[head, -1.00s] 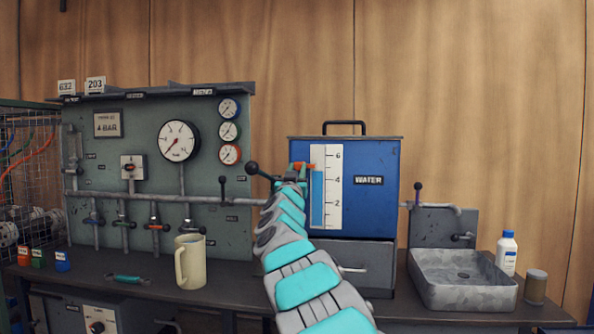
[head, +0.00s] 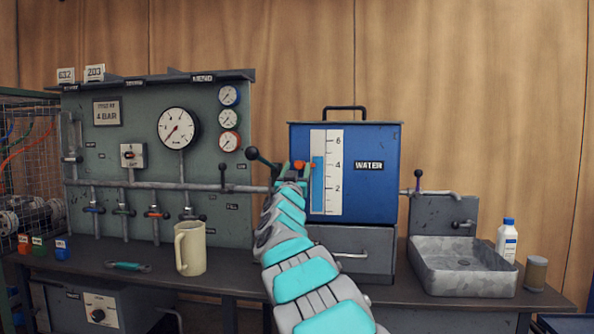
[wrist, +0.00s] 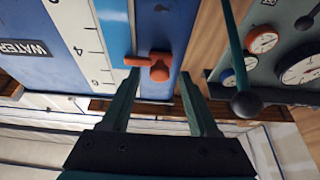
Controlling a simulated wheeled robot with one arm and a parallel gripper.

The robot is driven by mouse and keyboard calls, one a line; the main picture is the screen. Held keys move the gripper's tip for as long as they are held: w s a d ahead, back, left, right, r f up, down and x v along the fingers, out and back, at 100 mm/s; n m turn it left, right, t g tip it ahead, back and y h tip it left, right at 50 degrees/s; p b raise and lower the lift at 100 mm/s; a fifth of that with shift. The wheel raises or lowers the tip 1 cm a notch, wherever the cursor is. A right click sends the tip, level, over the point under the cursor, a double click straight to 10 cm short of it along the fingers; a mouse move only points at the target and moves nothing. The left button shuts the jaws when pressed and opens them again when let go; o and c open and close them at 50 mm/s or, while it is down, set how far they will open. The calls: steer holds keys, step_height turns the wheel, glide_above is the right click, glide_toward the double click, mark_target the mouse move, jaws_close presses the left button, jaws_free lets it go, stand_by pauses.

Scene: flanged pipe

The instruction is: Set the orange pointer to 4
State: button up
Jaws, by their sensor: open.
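The orange pointer (head: 299,165) sits at the left edge of the white scale (head: 333,205) on the blue water tank (head: 374,198). Its tip is about level with the 4 mark in the head view. The blue level column rises a little above that mark. My gripper (head: 291,178) is at the pointer, and my arm hides part of the tank's left edge. In the wrist view the orange pointer (wrist: 158,70) lies between the tips of my open gripper (wrist: 158,85), one finger on each side. I cannot tell whether either finger touches it.
A black-knobbed lever (head: 263,159) stands close to the left of my gripper; it also shows in the wrist view (wrist: 243,102). The gauge panel (head: 90,165) is left. A beige mug (head: 190,252) stands on the bench. A grey sink (head: 463,277) is right.

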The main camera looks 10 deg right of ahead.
steer(key=shift+s+f, duration=0.1)
steer(key=b+v, duration=0.1)
steer(key=v, duration=0.6)
steer(key=shift+s+b, duration=0.3)
steer(key=shift+b, duration=0.1)
steer(key=shift+a+f, duration=0.1)
steer(key=s+d+f+n+g+y+p, duration=0.25)
steer(key=s+f+g+y, duration=0.6)
steer(key=s+f, duration=1.35)
steer(key=s+f+g, duration=0.5)
steer(key=s, duration=0.8)
steer(key=s+f+g+h, duration=0.1)
steer(key=s+f+g, duration=0.3)
steer(key=s, duration=0.8)
steer(key=s+f+n+g, duration=0.1)
steer(key=s+f+g, duration=0.4)
steer(key=s, duration=0.8)
steer(key=shift+s+f+g, duration=0.35)
steer(key=shift+f, duration=0.35)
